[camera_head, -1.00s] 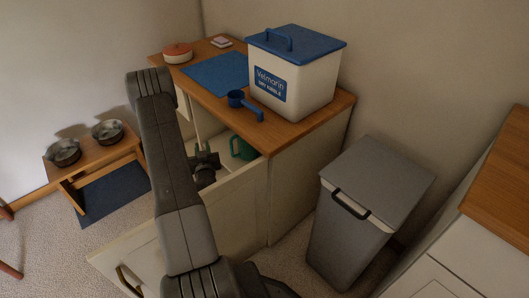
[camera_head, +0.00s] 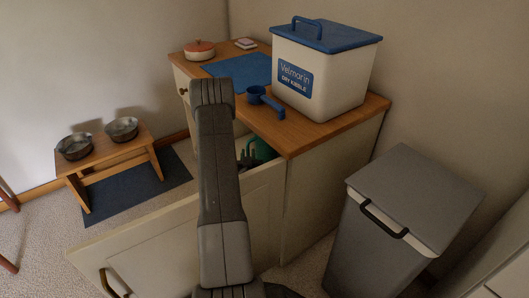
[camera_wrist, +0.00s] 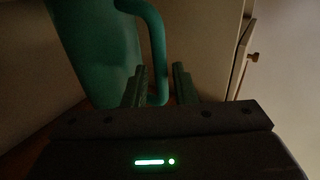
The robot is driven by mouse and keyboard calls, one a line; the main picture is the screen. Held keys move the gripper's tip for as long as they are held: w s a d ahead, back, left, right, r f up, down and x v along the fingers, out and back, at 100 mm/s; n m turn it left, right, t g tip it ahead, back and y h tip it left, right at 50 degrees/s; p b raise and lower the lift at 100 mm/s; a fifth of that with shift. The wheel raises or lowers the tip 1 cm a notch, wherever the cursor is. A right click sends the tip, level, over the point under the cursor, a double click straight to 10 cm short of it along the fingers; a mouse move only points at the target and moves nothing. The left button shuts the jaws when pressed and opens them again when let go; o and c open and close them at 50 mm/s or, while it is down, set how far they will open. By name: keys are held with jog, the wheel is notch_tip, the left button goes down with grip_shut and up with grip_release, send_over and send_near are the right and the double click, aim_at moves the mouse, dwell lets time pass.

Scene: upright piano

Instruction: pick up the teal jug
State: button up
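The teal jug (camera_wrist: 92,50) stands inside the open cabinet and fills the upper left of the wrist view, with its handle (camera_wrist: 157,35) on the right side. My gripper (camera_wrist: 160,78) is open, with one finger on each side of the handle's lower part. I cannot tell whether either finger touches it. In the head view only a bit of the teal jug (camera_head: 262,148) shows behind the cabinet front. My arm hides most of my gripper there.
The wooden counter (camera_head: 300,140) above holds a blue scoop (camera_head: 256,95), a blue mat (camera_head: 240,68) and a white kibble bin (camera_head: 320,80). The pale cabinet door (camera_head: 160,250) stands open in front. A grey trash bin (camera_head: 375,250) stands to the right.

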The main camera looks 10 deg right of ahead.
jog(key=shift+w+d+r+b, duration=0.15)
jog(key=shift+w+b, duration=0.1)
jog(key=shift+w, duration=0.7)
jog(key=shift+w+d+f+b, duration=0.15)
jog(key=shift+w+b, duration=0.1)
jog(key=shift+w, duration=0.7)
jog(key=shift+r, duration=0.1)
grip_shut()
jog(key=shift+r, duration=0.2)
